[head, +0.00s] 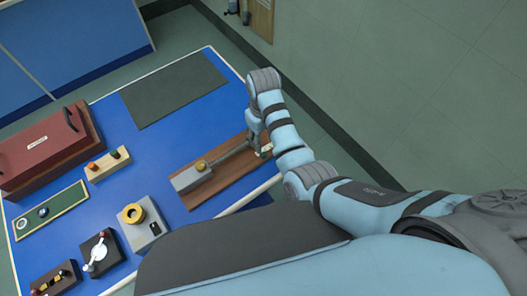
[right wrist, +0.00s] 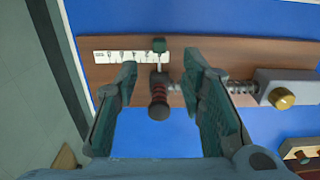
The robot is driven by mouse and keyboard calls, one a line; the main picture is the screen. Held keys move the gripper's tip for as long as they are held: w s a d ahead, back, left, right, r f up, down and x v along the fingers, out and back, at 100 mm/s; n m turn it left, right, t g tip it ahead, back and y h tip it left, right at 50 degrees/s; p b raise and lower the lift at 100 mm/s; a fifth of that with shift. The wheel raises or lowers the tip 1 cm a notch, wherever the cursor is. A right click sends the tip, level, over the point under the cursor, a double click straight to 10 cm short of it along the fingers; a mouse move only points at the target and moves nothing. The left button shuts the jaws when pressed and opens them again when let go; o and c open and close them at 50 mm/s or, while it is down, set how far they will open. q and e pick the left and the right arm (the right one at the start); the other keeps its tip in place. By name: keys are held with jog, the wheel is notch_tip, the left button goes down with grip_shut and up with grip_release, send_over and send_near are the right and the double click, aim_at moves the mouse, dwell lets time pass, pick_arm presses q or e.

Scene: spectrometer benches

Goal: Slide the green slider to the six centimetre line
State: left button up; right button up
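The green slider (right wrist: 158,45) shows in the right wrist view as a small dark green block at the right end of a white scale strip (right wrist: 120,56). A grey piece runs from it to a dark knob with a red band (right wrist: 158,100). The scale's marks are too small to read. My right gripper (right wrist: 160,68) is open, with one finger left and one right of the slider's grey piece, apart from it as far as I can tell. In the head view my right gripper (head: 256,135) is over the right end of the wooden board (head: 207,192). My left gripper is out of view.
A grey block with a brass knob (right wrist: 281,97) carries a threaded rod toward the slider. On the blue bench (head: 150,160) stand a red box (head: 40,145), a grey box with a yellow ring (head: 140,225) and a dark mat (head: 175,88). The bench edge runs close to the board.

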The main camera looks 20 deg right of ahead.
aim_at(264, 154)
notch_tip(264, 154, down, 9)
jog(key=shift+r+b, duration=0.2)
jog(key=shift+b, duration=0.8)
grip_shut()
